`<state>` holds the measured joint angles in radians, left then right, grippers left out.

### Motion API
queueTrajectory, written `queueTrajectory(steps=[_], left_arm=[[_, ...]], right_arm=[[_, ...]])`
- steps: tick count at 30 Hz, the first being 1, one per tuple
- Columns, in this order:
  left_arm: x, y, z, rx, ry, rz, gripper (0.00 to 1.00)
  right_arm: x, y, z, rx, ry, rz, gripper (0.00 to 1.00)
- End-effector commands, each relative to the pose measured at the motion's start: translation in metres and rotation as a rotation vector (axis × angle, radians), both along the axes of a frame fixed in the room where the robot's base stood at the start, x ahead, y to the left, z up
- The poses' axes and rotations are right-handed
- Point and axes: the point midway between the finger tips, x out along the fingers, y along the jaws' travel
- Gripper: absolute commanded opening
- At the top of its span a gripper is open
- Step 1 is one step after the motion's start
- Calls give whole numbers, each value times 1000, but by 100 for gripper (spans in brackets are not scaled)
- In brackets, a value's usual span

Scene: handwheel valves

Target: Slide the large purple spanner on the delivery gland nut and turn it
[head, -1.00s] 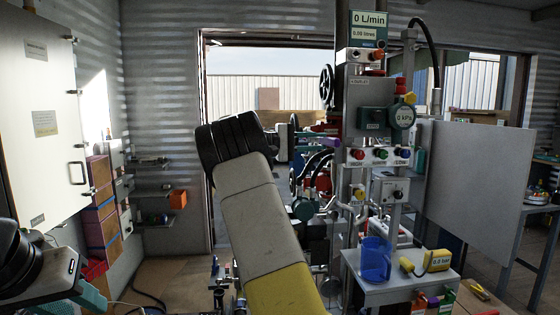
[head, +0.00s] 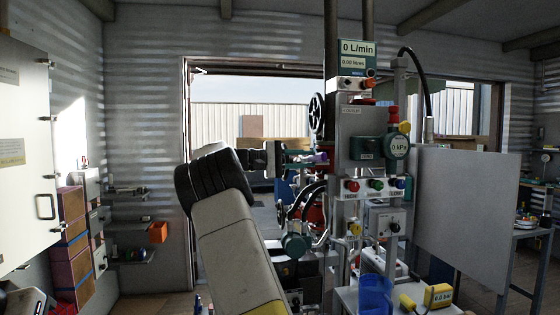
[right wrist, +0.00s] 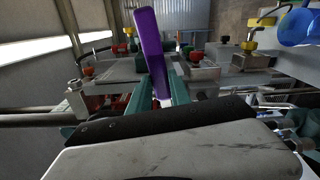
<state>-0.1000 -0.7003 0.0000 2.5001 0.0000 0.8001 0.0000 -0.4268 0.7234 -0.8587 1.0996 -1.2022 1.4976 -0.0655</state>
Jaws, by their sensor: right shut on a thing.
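My right gripper (head: 298,157) reaches out beyond my raised forearm, to the left of the pump panel in the head view. It is shut on the purple spanner (head: 320,157), which shows there only as a short end near the panel's column. In the right wrist view the spanner (right wrist: 152,50) stands up, slightly tilted, between the teal fingers (right wrist: 166,92). Its far end is clear of the jaws. I cannot pick out the delivery gland nut, nor tell whether the spanner touches anything. My left gripper is not in view.
A black handwheel (head: 317,115) sits above the spanner. A 0 kPa gauge (head: 398,147) and a row of coloured knobs (head: 375,185) are right of it. A blue jug (head: 375,292) stands below. A large grey board (head: 468,210) closes off the right side.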

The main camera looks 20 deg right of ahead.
Motion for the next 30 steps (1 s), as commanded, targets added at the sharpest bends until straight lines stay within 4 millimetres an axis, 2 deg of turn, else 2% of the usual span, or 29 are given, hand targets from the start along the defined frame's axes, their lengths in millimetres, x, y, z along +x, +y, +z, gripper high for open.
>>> queueTrajectory(steps=[14, 30], left_arm=[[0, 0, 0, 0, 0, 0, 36], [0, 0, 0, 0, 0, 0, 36]], right_arm=[[0, 0, 1, -1, -2, 0, 0], [18, -5, -2, -2, -2, -1, 0]])
